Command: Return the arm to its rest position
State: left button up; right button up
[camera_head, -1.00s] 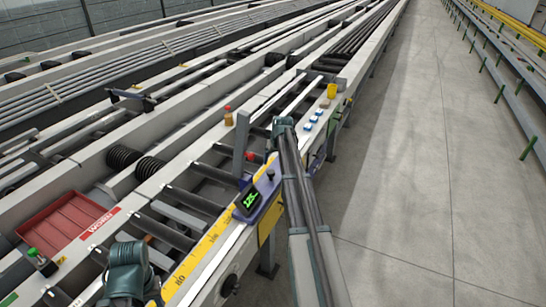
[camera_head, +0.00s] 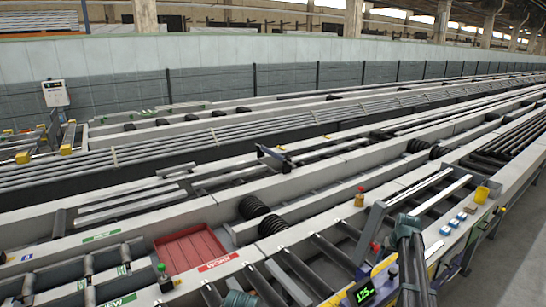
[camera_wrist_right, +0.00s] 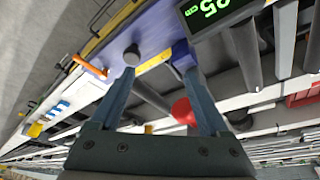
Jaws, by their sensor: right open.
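My right arm comes up from the bottom right of the head view, and my right gripper (camera_head: 408,222) is at its far end, over the near side of the runout table (camera_head: 330,262). In the right wrist view my right gripper (camera_wrist_right: 158,68) has its two fingers spread, with nothing held between them. A dark round knob (camera_wrist_right: 131,54) shows at the left fingertip and a red knob (camera_wrist_right: 183,110) beside the right finger; I cannot tell whether either touches. A small part of my left arm (camera_head: 240,299) shows at the bottom edge; its gripper is out of sight.
A green digital display (camera_head: 363,291) is near the right gripper. Small blue-topped blocks (camera_head: 461,216) and a yellow cup (camera_head: 482,194) stand to its right. An amber bottle (camera_head: 360,197) and a red tray (camera_head: 190,250) are on the table. Grey floor (camera_head: 520,275) is clear at right.

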jog(key=s+a+f+n+g, duration=0.1)
jog(key=s+a, duration=0.3)
jog(key=a, duration=0.6)
jog(key=s+a+n, duration=0.1)
jog(key=s+a, duration=0.2)
jog(key=a, duration=0.6)
jog(key=s+a+n+g, duration=0.3)
jog(key=s+a+n, duration=0.1)
jog(key=s+a, duration=1.8)
jog(key=s+f, duration=0.1)
jog(key=s, duration=0.2)
jog(key=shift+s+a+h+b, duration=0.25)
jog(key=shift+s+h+b, duration=0.05)
jog(key=shift+b, duration=0.05)
